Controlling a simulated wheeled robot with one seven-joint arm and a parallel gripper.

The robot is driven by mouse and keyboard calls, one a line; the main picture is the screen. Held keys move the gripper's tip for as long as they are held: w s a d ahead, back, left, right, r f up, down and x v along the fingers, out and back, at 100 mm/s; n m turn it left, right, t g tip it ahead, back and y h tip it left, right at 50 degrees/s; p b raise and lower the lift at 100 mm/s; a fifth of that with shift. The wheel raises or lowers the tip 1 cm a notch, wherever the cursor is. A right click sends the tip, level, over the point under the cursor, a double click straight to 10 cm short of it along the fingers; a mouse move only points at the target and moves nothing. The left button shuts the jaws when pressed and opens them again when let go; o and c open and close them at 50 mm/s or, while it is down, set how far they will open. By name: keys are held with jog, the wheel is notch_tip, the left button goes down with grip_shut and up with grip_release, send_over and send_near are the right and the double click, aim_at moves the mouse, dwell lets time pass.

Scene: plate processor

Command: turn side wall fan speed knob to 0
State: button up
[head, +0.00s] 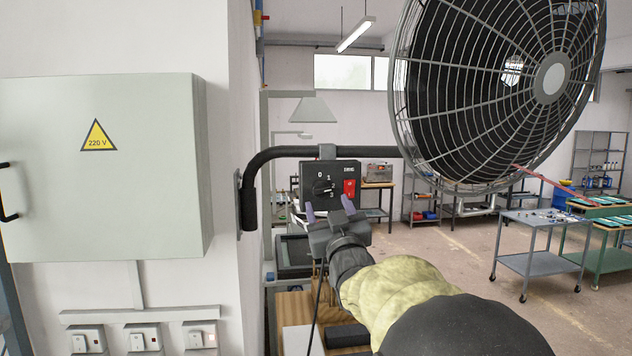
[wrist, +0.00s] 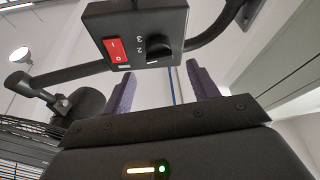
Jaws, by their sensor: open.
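The black fan speed knob (head: 323,188) sits on the front of a dark control box (head: 308,203), with the numbers 0, 1 and 2 readable around it. The knob's exact setting is too small to tell. In the wrist view, the knob (wrist: 158,48) is just beyond the fingers, with 3 and 2 readable beside it. My gripper (head: 329,208) is open and empty, with purple fingers, in front of and slightly below the knob. In the wrist view, its fingers (wrist: 160,76) are spread below the knob and appear apart from it.
A red switch (head: 349,188) is right of the knob. The box hangs from a black pipe bracket (head: 285,152) that carries the large caged fan (head: 549,84). A grey 220 V cabinet (head: 100,180) is on the left wall, with wall switches (head: 144,338) below. A wooden surface lies beneath.

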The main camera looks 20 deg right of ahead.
aim_at(322, 192)
jog(key=p+x, duration=0.3)
jog(key=x, duration=0.2)
jog(key=shift+r, duration=0.15)
jog(key=shift+w+d, duration=0.1)
jog(key=shift+w, duration=0.3)
jog(key=c, duration=1)
